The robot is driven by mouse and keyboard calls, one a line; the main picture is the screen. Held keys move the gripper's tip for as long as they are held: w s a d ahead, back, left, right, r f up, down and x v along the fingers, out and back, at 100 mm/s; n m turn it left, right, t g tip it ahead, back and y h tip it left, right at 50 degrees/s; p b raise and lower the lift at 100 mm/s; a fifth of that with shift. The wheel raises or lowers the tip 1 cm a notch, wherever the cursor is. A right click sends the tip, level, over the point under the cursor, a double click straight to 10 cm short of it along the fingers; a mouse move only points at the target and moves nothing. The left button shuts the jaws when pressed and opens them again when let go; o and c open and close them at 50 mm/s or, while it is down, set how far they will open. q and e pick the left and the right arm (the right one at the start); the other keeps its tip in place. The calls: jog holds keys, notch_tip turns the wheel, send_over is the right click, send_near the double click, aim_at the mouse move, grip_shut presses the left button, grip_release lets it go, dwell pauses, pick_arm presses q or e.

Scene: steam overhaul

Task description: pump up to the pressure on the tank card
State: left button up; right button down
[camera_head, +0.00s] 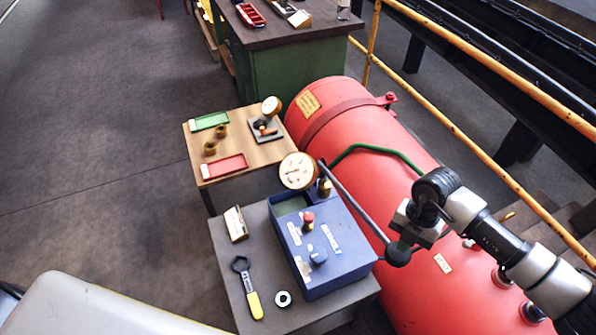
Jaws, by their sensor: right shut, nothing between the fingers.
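The blue pump box (335,250) stands on a grey bench, with a red knob (308,218) and a blue knob (317,255) on top. A round white gauge (297,171) stands at its back; its reading is too small to tell. The pump's dark lever (352,201) slants down to the right and ends in a black ball (398,254). My right gripper (409,231) is shut and empty, just above the ball; contact cannot be told. The red tank (410,165) bears a yellow card (307,103) and a small white card (442,263), both unreadable. My left gripper is out of view.
A wrench with yellow handle (254,304), a ring (283,298) and a small card stand (236,223) are on the grey bench (228,263). A wooden table (258,155) holds trays and brass parts. A yellow railing (490,165) runs behind the tank. Floor at left is clear.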

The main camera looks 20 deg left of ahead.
notch_tip(320, 180, down, 17)
jog(key=b, duration=1.3)
notch_tip(320, 180, up, 17)
jog(key=p, duration=1.4)
jog(key=shift+r, duration=0.1)
notch_tip(320, 180, down, 17)
jog(key=b, duration=1.3)
notch_tip(320, 180, up, 17)
jog(key=p, duration=1.3)
jog(key=shift+s+p, duration=0.1)
jog(key=shift+p, duration=0.2)
